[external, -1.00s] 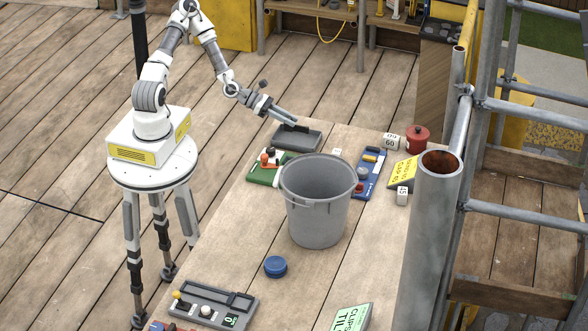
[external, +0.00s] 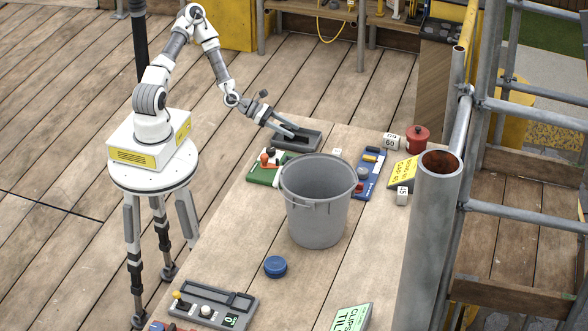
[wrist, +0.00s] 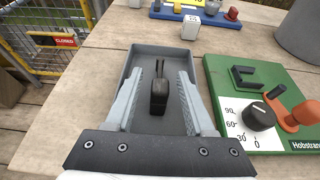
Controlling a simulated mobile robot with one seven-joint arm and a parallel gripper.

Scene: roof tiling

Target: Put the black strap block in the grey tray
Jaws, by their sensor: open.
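The grey tray (external: 312,146) lies at the back left end of the table; it also shows in the wrist view (wrist: 133,66). My gripper (external: 291,132) reaches down into it from the left. In the wrist view my gripper (wrist: 160,75) is open, with one light grey finger on each side of the black strap block (wrist: 159,97). The block appears to rest on the tray floor, with its thin strap ends pointing away from me. Gaps show between the block and both fingers. In the external view I cannot make the block out clearly.
A green board (external: 264,175) with knobs lies right beside the tray. A large grey bucket (external: 317,215) stands in mid-table. A blue board (external: 369,172), a red pot (external: 417,139) and a white block (external: 391,142) are to the right.

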